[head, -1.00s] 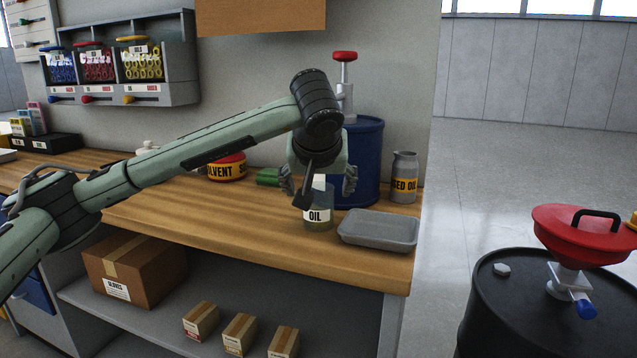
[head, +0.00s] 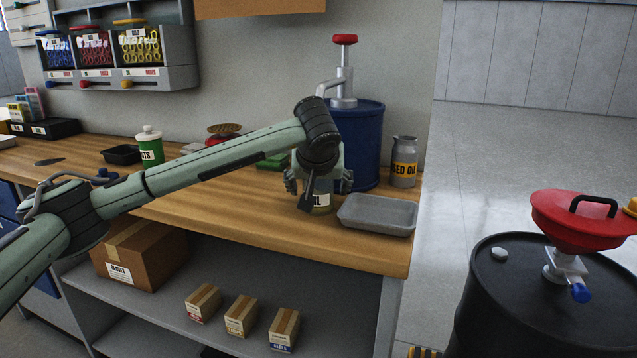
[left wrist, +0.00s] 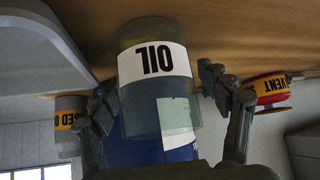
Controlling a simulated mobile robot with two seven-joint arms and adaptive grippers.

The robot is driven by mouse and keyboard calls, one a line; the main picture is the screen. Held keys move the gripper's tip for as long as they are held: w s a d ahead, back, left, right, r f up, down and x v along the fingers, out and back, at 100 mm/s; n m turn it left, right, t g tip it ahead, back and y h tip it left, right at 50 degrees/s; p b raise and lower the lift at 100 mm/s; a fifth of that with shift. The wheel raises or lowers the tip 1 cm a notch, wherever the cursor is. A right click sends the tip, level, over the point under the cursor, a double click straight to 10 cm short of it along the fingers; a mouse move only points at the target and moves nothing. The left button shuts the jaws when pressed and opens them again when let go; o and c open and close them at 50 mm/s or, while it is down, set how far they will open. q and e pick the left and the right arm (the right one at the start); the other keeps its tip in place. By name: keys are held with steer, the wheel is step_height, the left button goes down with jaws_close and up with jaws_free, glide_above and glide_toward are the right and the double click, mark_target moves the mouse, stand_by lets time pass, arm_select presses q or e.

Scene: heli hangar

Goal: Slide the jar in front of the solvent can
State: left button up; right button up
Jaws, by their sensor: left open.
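The glass jar (head: 322,203) with a white OIL label stands on the wooden bench (head: 250,222), left of a grey tray. It also shows in the left wrist view (left wrist: 155,62). My left gripper (head: 318,184) is over the jar, pointing down. Its fingers (left wrist: 160,93) are open, one on each side of the jar; I cannot tell whether they touch it. The solvent can (head: 222,131) is further left and back on the bench, mostly hidden behind my left arm. Its red body and yellow label show in the left wrist view (left wrist: 268,87). My right gripper is not seen.
A grey tray (head: 378,215) is close right of the jar. A blue drum (head: 358,150) with a pump and a used oil can (head: 403,162) stand behind. A green block (head: 274,161) lies left of the gripper. Bare bench lies left of the jar.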

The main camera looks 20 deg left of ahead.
arm_select(q)
steer(key=c, duration=1.5)
steer(key=shift+c, duration=0.4)
